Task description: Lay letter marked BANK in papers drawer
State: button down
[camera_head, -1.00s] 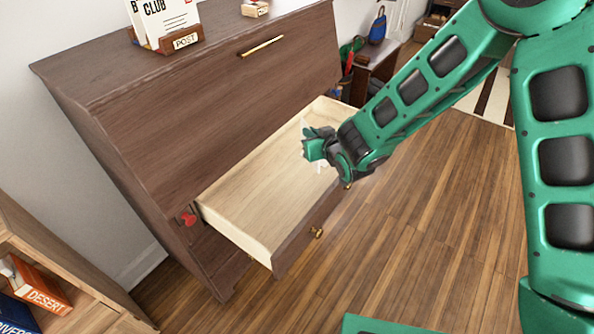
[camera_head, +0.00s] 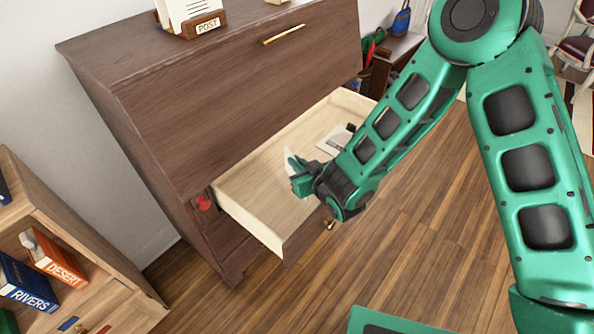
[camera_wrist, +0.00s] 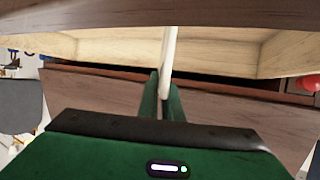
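The open drawer (camera_head: 245,209) with a pale wooden inside juts from the dark cabinet. My gripper (camera_head: 295,178) is over the drawer's front part, shut on a thin white letter (camera_head: 290,160) seen nearly edge-on. In the wrist view, the letter (camera_wrist: 168,62) stands upright between the two green fingers (camera_wrist: 163,98), with the drawer's pale walls beyond. No marking on it can be read. A whitish paper-like item (camera_head: 335,140) lies deeper in the drawer, partly behind my arm; its print is too small to read.
A letter holder marked POST (camera_head: 207,26) with white cards stands on the cabinet top (camera_head: 110,48). A red knob-like thing (camera_head: 203,202) is at the drawer's left side. A low bookcase (camera_head: 90,235) with DESERT and RIVERS books stands at left.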

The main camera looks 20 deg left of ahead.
jog(key=shift+f, duration=1.9)
jog(key=c, duration=1.9)
grip_release()
jog(key=shift+f, duration=0.1)
jog(key=shift+c, duration=0.2)
